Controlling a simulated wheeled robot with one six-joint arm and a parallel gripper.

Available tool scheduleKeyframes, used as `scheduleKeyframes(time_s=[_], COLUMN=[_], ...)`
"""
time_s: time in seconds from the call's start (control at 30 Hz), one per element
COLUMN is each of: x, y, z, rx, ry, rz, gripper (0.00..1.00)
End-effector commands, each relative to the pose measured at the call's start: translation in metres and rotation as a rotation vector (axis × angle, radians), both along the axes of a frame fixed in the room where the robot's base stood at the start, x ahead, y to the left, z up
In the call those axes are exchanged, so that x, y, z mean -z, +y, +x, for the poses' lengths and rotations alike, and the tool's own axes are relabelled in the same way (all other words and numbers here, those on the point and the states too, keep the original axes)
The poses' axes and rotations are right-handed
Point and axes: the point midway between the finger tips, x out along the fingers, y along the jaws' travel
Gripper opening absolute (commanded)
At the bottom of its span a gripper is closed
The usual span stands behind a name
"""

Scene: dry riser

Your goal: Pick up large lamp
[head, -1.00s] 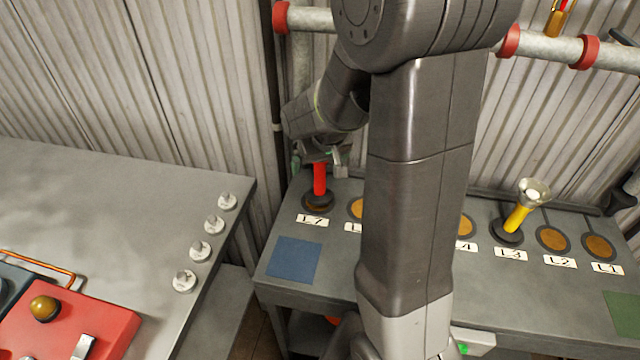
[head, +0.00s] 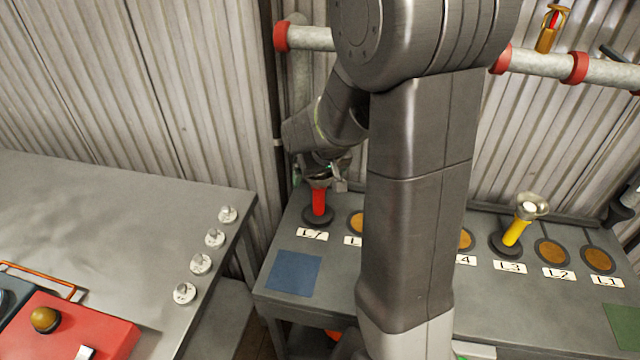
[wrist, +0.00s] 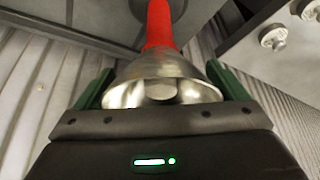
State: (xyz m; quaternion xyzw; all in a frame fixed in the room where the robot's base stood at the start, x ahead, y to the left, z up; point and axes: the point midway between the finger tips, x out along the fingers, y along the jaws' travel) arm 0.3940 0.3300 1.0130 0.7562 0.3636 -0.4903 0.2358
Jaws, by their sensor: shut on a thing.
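A lamp with a red handle (head: 318,202) stands upright in a dark round base at the spot labelled L7, at the back left of the grey bench. In the wrist view its silvery flared head (wrist: 160,82) sits between the green fingers, with the red handle (wrist: 159,25) running away from it. My gripper (head: 325,172) is shut on this lamp's head from above. A second lamp, with a yellow handle (head: 514,232) and a silvery head, stands tilted at L3. My arm hides the middle of the bench.
A blue square (head: 293,274) lies on the bench in front of L7. Empty round spots (head: 553,252) are at L2 and L1. Another table with a red box (head: 75,335) and several small fittings (head: 200,263) is at left. A pipe (head: 545,62) crosses the corrugated wall behind.

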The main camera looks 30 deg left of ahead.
Motion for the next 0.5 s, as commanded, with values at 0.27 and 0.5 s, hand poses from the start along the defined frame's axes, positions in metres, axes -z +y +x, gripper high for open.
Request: scheduleKeyframes(time_s=[0.27,0.5], x=[-0.015,-0.057], y=[0.000,0.000], z=[-0.003,-0.003], rx=[-0.001,0.000], ry=[-0.005,-0.006], rz=[0.006,0.007], gripper=[0.24,0.24])
